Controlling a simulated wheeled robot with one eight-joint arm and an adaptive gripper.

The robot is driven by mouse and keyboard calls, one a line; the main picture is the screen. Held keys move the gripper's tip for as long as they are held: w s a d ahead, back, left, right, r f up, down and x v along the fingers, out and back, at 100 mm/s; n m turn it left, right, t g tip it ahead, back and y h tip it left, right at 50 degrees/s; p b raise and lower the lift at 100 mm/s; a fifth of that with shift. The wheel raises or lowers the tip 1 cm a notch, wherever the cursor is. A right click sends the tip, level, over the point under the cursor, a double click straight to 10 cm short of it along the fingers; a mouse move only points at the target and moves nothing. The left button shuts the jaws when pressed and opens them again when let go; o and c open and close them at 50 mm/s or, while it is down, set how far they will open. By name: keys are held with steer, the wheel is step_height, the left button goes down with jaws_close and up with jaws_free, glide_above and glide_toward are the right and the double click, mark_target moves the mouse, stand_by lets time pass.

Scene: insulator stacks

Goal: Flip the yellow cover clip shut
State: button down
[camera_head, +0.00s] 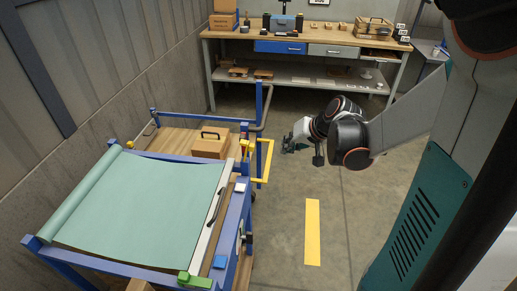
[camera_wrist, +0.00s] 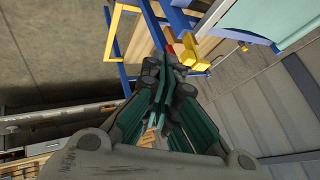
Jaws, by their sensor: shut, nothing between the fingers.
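The yellow cover clip (camera_head: 245,147) is at the far right corner of the cart's green cover, next to the white edge strip. It looks raised there, but it is small and its exact angle is hard to tell. In the wrist view the yellow clip (camera_wrist: 195,58) shows just beyond and right of my fingertips. My gripper (camera_head: 289,146) is to the right of the clip in the head view, past the yellow handle, over the floor. In the wrist view my gripper (camera_wrist: 165,62) has its fingers together and empty. I cannot see contact with the clip.
The green cover (camera_head: 140,205) lies over the blue cart frame, with a green clip (camera_head: 195,280) at its near corner. A yellow handle (camera_head: 266,160) sticks out beside the clip. A cardboard case (camera_head: 210,146) sits behind. A workbench (camera_head: 310,42) stands at the back.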

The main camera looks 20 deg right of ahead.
mark_target(246, 151)
steer(key=shift+f, duration=0.1)
steer(key=w+a+f+b, duration=0.4)
steer(key=w+a+f, duration=0.1)
steer(key=w, duration=0.3)
steer(key=shift+w+f+b, duration=0.15)
steer(key=shift+f+b, duration=0.2)
steer(key=shift+f, duration=0.55)
steer(key=shift+a+r, duration=0.1)
steer(key=shift+a, duration=0.05)
